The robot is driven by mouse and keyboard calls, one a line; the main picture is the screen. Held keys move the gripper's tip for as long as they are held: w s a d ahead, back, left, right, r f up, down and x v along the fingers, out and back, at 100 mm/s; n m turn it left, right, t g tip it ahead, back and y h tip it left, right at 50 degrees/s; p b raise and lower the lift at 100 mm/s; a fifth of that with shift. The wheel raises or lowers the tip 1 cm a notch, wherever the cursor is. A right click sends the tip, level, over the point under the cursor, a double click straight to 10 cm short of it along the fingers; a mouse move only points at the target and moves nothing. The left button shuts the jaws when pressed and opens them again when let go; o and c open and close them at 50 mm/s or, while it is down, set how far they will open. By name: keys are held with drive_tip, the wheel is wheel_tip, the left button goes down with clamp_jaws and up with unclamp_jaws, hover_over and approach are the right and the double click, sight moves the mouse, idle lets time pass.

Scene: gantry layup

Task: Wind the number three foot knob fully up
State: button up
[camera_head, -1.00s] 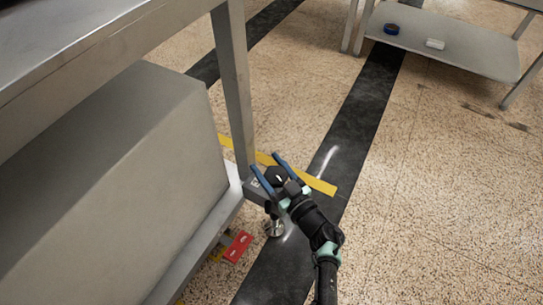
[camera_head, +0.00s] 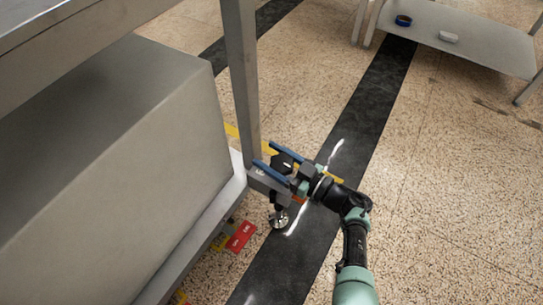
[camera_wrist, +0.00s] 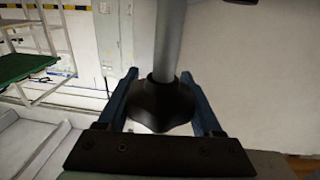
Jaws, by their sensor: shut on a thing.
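The foot knob (camera_wrist: 162,104) is black and lobed, on a grey metal stem (camera_wrist: 168,40) in the wrist view. My gripper (camera_head: 263,154) has its two blue fingers on either side of the knob and is shut on it. In the head view the gripper is low beside the bench leg (camera_head: 240,80), and the knob is mostly hidden among the fingers. A round metal foot pad (camera_head: 279,219) shows below the gripper, at the dark floor strip. I cannot read a number on this foot.
A large grey box (camera_head: 120,160) stands on the bench's low shelf (camera_head: 205,215), left of the gripper. A red tag (camera_head: 240,236) lies near the foot. Another low shelf (camera_head: 460,35) holds a blue roll (camera_head: 403,20) and a white item (camera_head: 448,37). Floor to the right is clear.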

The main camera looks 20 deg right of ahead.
drive_tip(key=o, duration=1.4)
drive_tip(key=shift+c, duration=0.2)
drive_tip(key=shift+s, duration=0.1)
drive_tip(key=p+v, duration=0.3)
drive_tip(key=v, duration=0.9)
drive_tip(key=shift+s+d, duration=0.2)
drive_tip(key=shift+s, duration=0.15)
